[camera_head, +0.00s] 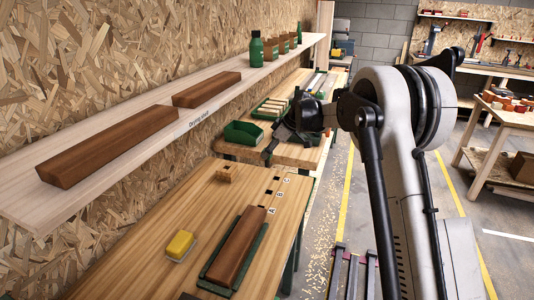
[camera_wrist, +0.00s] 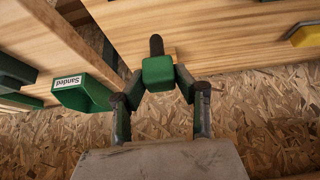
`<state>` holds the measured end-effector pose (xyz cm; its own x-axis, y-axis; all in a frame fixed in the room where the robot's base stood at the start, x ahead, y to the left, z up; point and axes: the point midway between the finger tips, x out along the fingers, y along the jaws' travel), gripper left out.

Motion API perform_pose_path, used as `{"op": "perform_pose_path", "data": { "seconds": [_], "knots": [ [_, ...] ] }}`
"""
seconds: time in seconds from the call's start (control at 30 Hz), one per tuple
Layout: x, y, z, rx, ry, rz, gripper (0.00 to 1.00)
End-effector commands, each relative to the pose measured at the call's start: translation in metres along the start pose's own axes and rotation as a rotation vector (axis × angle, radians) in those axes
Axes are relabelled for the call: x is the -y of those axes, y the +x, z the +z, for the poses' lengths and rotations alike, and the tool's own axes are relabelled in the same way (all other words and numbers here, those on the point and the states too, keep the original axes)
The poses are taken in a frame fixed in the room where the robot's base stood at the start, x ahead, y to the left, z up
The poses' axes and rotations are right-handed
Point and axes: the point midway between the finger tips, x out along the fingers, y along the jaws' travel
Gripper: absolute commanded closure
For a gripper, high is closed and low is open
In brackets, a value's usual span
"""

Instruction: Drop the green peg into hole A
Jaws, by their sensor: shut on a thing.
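The green peg (camera_wrist: 158,74) shows as a green block-like end between my gripper's fingertips (camera_wrist: 160,80) in the wrist view. My gripper is shut on it. A dark rounded shape stands just beyond the green end; I cannot tell if it belongs to the peg. In the head view my gripper (camera_head: 269,155) hangs over the far end of the near bench, and I cannot make out the peg there. Hole A (camera_head: 262,207) is a small dark spot by the letter A on the bench top, nearer the camera than the gripper. Holes B and C lie beyond it.
A small wooden block (camera_head: 226,173) sits left of the holes. A yellow-topped block (camera_head: 180,244) and a brown bar in a green tray (camera_head: 206,277) lie nearer. A green bin (camera_head: 243,132) stands beyond. The drying shelf (camera_head: 150,160) runs along the left wall.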

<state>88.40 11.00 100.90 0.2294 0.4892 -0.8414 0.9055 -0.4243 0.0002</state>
Motion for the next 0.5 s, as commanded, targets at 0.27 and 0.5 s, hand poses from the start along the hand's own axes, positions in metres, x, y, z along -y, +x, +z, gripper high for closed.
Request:
{"op": "perform_pose_path", "data": {
  "seconds": [0.27,0.5],
  "knots": [
    [0.0,-0.013,-0.009,0.0,0.0,0.0,0.99],
    [0.0,-0.023,-0.015,0.0,0.0,0.0,0.99]
  ]
}}
